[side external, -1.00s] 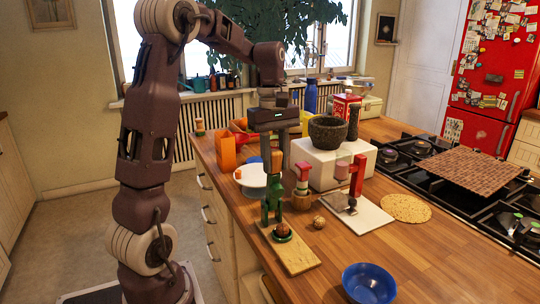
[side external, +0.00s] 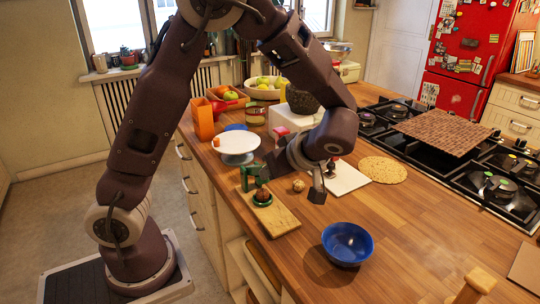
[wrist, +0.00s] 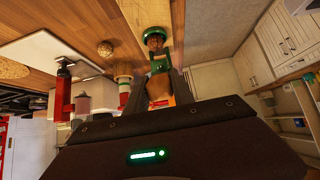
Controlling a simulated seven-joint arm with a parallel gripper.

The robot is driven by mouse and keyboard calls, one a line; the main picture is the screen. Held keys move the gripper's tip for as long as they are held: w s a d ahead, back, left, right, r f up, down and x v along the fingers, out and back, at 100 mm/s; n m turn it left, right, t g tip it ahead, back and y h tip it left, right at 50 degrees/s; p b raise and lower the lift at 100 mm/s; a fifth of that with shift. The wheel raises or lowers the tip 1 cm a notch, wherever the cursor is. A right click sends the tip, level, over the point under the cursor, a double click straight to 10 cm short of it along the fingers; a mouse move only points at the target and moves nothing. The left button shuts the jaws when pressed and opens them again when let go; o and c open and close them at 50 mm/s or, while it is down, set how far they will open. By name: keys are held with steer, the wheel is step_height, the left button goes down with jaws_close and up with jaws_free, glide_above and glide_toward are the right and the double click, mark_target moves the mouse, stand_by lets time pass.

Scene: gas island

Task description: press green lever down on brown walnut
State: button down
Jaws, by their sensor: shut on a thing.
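The green lever press (side external: 249,178) stands on a light wooden board (side external: 283,220) near the counter's left edge. In the wrist view its green lever (wrist: 160,64) runs from between my fingers toward the green cup. The brown walnut (side external: 262,195) sits in the green cup and shows partly in the wrist view (wrist: 155,41). I cannot tell whether the lever touches the walnut.
A pale walnut (side external: 298,185) lies on the counter right of the press. A white cake stand (side external: 236,144) is behind it. A blue bowl (side external: 347,243) stands in front.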

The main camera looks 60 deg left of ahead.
steer(key=shift+d+f+y, duration=0.3)
steer(key=shift+f+y, duration=0.25)
steer(key=shift+f, duration=0.1)
steer(key=shift+d+f+y, duration=0.3)
steer(key=shift+f+y, duration=0.25)
steer(key=shift+f, duration=0.1)
steer(key=c, duration=1.1)
jaws_free()
steer(key=v, duration=0.7)
